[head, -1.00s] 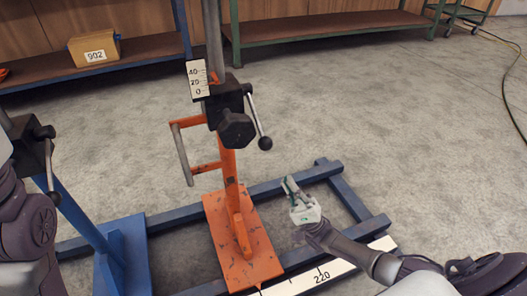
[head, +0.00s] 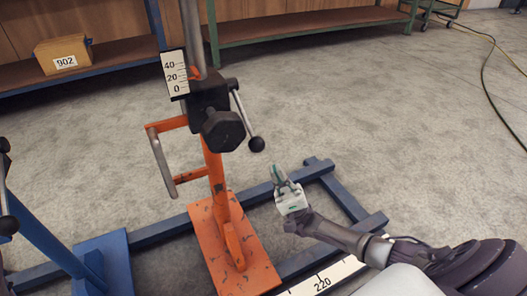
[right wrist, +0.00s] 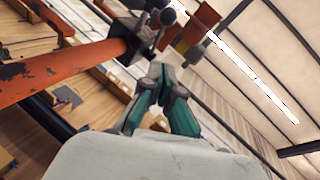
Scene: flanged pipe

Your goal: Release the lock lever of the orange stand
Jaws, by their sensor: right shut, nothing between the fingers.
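The orange stand (head: 213,165) stands upright on an orange base plate, with a black clamp block (head: 208,97) near its top. The lock lever (head: 244,113) is a thin metal rod with a black ball end (head: 256,144), slanting down to the right of the block. A black hexagonal knob (head: 223,131) sits in front. My right gripper (head: 280,178) is shut and empty, below and to the right of the lever, apart from it. In the right wrist view its fingers (right wrist: 164,78) point up toward the clamp and the orange post (right wrist: 60,75). My left gripper is not in view.
A blue floor frame (head: 160,229) runs under the stand, with a white scale strip (head: 325,279) at the front. A blue stand (head: 45,235) is at the left. Shelves with a box marked 902 (head: 63,55) are behind.

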